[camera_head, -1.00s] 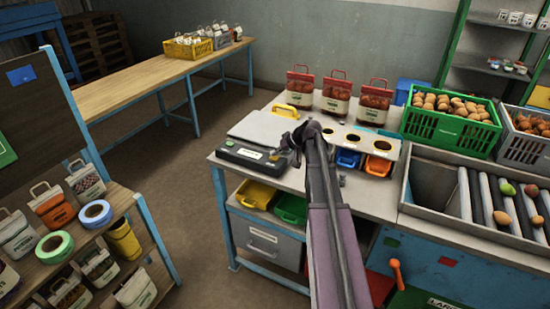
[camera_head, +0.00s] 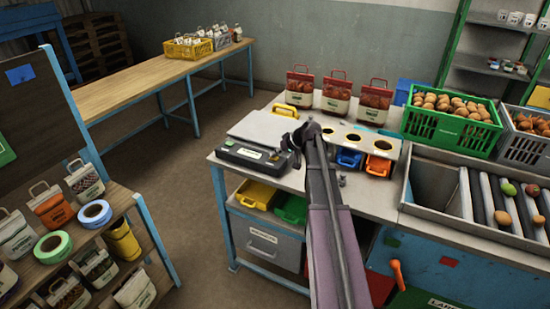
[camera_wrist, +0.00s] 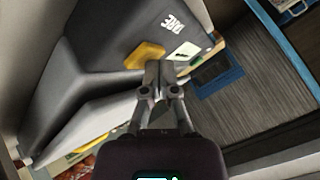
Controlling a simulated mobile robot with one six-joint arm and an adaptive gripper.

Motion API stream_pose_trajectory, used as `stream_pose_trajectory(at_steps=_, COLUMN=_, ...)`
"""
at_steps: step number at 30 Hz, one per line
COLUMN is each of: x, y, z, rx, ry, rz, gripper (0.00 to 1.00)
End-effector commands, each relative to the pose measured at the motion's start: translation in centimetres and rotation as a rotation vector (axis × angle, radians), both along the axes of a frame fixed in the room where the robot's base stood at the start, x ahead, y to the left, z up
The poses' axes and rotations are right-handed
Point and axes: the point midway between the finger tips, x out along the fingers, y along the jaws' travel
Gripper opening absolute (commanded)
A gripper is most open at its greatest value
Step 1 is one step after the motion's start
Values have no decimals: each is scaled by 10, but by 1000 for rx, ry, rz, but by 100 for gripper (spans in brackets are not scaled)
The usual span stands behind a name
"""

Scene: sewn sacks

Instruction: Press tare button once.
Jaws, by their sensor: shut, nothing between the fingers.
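The scale (camera_head: 252,155) has a dark front panel with a pale label and a light flat plate behind it. It stands on the left end of the workbench. In the wrist view the yellow tare button (camera_wrist: 146,54) sits on the dark panel (camera_wrist: 100,42), beside white TARE lettering. My gripper (camera_wrist: 158,66) is shut and empty, its fingertips at the button's lower right edge in the picture. I cannot tell whether they touch it.
Three red-topped sacks (camera_head: 334,97) stand behind the scale. A holed stand with blue and orange bins (camera_head: 378,166) is to the right. A green crate of potatoes (camera_head: 451,125) stands farther right. The floor left of the workbench (camera_head: 366,197) is clear.

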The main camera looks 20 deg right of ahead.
Motion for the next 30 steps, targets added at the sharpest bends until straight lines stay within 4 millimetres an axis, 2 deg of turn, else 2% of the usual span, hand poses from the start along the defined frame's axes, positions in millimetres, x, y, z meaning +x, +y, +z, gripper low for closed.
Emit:
stream_pose_trajectory(at_steps=16, x=0, y=0, z=-1, rx=0, ry=1, rz=1, gripper=0)
stream_pose_trajectory(at_steps=30, x=0, y=0, z=16, rx=0, ry=0, rz=0, gripper=0)
